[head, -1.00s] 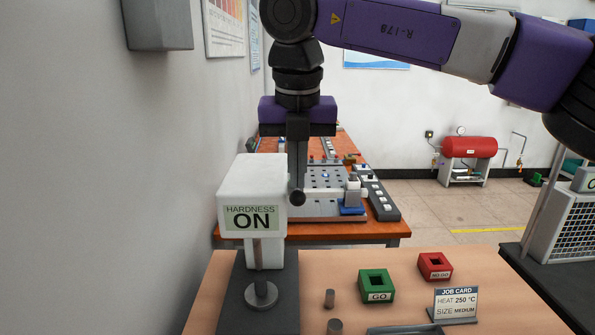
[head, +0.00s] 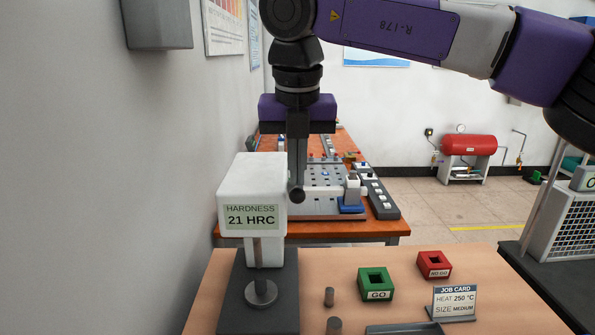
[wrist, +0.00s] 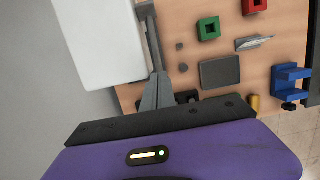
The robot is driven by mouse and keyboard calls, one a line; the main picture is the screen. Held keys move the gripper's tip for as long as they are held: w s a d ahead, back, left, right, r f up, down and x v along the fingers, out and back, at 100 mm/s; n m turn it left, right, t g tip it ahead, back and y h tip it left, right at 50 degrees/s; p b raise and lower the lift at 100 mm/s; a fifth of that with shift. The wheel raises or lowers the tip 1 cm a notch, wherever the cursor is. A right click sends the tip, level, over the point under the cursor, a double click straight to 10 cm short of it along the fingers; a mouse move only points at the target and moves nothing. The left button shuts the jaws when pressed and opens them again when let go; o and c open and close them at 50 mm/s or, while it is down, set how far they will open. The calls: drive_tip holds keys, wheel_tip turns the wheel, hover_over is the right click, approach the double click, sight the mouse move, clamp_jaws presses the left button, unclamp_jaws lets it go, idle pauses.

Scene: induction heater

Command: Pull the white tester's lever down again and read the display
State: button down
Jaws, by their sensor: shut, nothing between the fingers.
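The white tester (head: 251,190) stands on a dark grey base (head: 235,300) at the left of the near table. Its display (head: 250,215) reads "HARDNESS 21 HRC". The lever (head: 297,195) shows at the tester's right side as a dark bar with a round knob end. My gripper (head: 297,150) points down right at the lever, its fingers shut. In the wrist view the shut fingers (wrist: 158,95) are beside the grey lever bar (wrist: 153,45), next to the tester's white body (wrist: 98,40). Whether they touch the lever I cannot tell.
A green GO block (head: 376,284), a red NO-GO block (head: 434,265) and a job card (head: 455,303), "HEAT 250 °C, SIZE MEDIUM", stand to the right. Small grey cylinders (head: 329,297) stand between. A blue clamp (wrist: 288,85) shows in the wrist view. A wall is close on the left.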

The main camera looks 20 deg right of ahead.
drive_tip(key=shift+w+r, duration=0.2)
drive_tip(key=shift+r, duration=0.5)
drive_tip(key=shift+d+f, duration=0.1)
drive_tip(key=shift+f, duration=0.05)
drive_tip(key=w+d+r+p, duration=0.1)
drive_tip(key=w+r+p, duration=0.3)
drive_tip(key=p, duration=0.3)
drive_tip(key=shift+w+d, duration=0.15)
drive_tip(key=shift+d, duration=0.05)
drive_tip(key=shift+r, duration=0.1)
